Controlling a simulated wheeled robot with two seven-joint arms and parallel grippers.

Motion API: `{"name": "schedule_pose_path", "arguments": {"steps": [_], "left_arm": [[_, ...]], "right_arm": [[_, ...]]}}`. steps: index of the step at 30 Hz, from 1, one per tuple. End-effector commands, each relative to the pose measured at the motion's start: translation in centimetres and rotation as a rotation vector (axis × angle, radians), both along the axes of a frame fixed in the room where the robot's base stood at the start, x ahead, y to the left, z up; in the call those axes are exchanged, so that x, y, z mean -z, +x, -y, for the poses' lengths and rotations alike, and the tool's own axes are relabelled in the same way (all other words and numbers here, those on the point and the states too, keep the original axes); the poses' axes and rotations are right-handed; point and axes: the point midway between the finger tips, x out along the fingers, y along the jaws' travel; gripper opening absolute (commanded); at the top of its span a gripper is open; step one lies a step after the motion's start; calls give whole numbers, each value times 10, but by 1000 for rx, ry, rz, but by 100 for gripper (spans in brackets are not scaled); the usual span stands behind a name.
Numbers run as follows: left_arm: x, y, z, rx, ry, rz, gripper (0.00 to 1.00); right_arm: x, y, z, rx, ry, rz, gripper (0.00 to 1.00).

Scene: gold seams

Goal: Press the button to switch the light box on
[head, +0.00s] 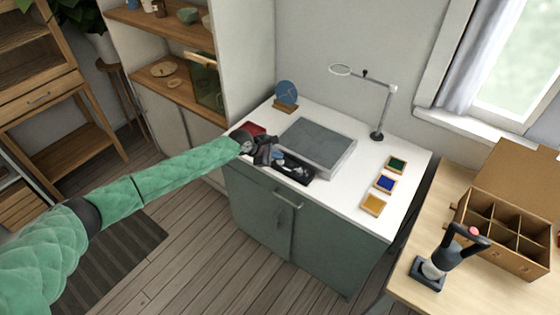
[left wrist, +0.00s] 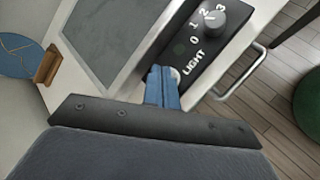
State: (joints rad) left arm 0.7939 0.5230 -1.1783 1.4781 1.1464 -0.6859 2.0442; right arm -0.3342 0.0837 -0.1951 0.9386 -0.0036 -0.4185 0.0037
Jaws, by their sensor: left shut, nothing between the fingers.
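The light box (head: 318,145) lies on the white counter, its flat panel grey and unlit. Its black control panel (head: 296,172) is along the front edge. In the left wrist view the control panel (left wrist: 205,52) shows the word LIGHT, a grey knob (left wrist: 226,17) with numbers and a small dark green dot (left wrist: 180,49). A pale round button (left wrist: 175,74) is partly hidden by my fingertips. My left gripper (head: 275,156) is shut and empty, its blue fingertips (left wrist: 162,72) right at the button; I cannot tell whether they touch it. My right gripper is not in view.
A lamp with a ring head (head: 377,134) stands behind the light box. A blue disc on a wooden stand (head: 286,96) is at the back left. Green, blue and amber tiles (head: 385,184) lie to the right. A red item (head: 252,129) is beside my left gripper.

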Motion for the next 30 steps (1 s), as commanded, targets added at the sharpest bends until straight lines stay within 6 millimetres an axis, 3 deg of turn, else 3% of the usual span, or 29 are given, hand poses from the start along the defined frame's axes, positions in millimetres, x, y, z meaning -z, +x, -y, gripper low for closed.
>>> {"name": "schedule_pose_path", "arguments": {"steps": [8, 21, 26, 30], "left_arm": [[0, 0, 0, 0, 0, 0, 0], [9, 0, 0, -1, 1, 0, 0], [9, 0, 0, -1, 1, 0, 0], [8, 0, 0, 0, 0, 0, 0]], "right_arm": [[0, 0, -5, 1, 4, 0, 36], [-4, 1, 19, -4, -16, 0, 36], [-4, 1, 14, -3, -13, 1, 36], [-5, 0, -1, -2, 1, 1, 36]]}}
